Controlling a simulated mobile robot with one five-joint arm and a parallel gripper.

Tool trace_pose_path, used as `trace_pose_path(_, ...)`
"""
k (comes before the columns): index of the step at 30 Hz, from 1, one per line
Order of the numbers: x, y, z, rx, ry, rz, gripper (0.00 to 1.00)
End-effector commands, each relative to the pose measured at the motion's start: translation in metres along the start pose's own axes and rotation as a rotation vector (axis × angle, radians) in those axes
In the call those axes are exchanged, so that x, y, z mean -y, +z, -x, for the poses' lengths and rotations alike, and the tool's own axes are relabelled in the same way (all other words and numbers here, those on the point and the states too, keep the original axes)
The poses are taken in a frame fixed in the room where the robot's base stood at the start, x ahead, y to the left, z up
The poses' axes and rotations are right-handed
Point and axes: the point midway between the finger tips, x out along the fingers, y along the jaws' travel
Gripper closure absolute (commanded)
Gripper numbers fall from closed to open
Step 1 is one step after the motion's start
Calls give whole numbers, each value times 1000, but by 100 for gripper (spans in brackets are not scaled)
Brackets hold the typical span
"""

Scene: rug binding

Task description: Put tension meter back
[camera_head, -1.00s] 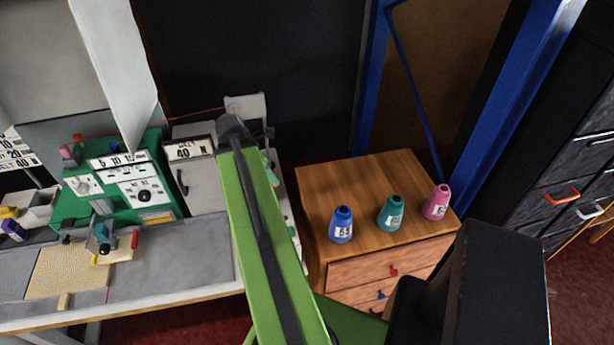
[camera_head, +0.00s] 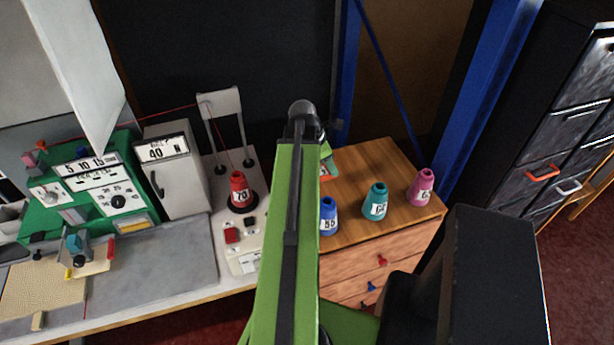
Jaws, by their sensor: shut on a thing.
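My gripper (camera_head: 334,126) is at the far end of my green arm and mostly hidden behind it; only a small dark part shows on the right.
Blue (camera_head: 329,222), teal (camera_head: 375,202) and pink (camera_head: 421,188) cones stand on the cabinet. A red cone (camera_head: 239,187) stands on the white machine left of my arm. A green machine (camera_head: 95,190) and white box (camera_head: 175,170) stand farther left. A black drawer cabinet (camera_head: 560,120) is at right.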

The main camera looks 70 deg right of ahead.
Motion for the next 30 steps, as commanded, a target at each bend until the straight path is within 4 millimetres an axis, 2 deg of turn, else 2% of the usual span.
trace_pose_path(2,0,2,-1,0,-1,-2,100)
trace_pose_path(5,-10,-2,-8,0,0,0,100)
trace_pose_path(12,-72,-27,-43,0,0,3,100)
trace_pose_path(15,-95,-36,-53,0,0,2,100)
trace_pose_path(18,-110,-41,-58,0,0,2,100)
trace_pose_path(26,-116,-44,-60,0,0,1,100)
trace_pose_path(30,-116,-53,-81,0,0,1,100)
